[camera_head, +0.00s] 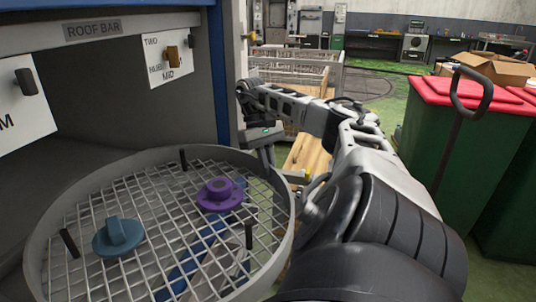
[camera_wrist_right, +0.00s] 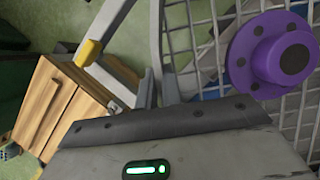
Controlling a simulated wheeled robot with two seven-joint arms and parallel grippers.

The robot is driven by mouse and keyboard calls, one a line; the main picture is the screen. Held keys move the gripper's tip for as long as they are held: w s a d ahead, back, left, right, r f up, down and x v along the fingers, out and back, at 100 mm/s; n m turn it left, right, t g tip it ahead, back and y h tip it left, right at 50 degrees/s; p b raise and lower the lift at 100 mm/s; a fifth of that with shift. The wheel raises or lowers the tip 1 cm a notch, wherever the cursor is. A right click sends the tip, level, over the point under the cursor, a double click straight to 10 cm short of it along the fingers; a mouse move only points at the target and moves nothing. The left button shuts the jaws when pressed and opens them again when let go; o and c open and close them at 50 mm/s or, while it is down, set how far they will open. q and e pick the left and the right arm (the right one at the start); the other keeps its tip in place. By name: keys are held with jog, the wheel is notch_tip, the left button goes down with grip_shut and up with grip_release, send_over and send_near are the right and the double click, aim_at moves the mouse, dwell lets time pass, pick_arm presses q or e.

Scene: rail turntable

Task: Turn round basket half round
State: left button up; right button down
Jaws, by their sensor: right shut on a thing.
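The round basket (camera_head: 289,215) has a grey rim and a wire mesh floor, and fills the lower left of the head view. Inside it are a purple flanged hub (camera_head: 220,194) towards the right and a teal knobbed disc (camera_head: 118,237) at the left. Several black pegs stand up at the mesh edge. My right gripper (camera_head: 268,157) reaches down at the basket's far right rim and is shut on it. In the right wrist view its fingers (camera_wrist_right: 158,92) are at the rim (camera_wrist_right: 155,35), with the purple hub (camera_wrist_right: 270,50) close by. My left gripper is out of view.
A white card (camera_head: 168,60) hangs there. Green bins with red lids (camera_head: 470,92) stand at the right.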

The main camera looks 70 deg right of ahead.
jog(key=c, duration=1.6)
grip_release()
jog(key=shift+o, duration=0.2)
jog(key=shift+r, duration=0.1)
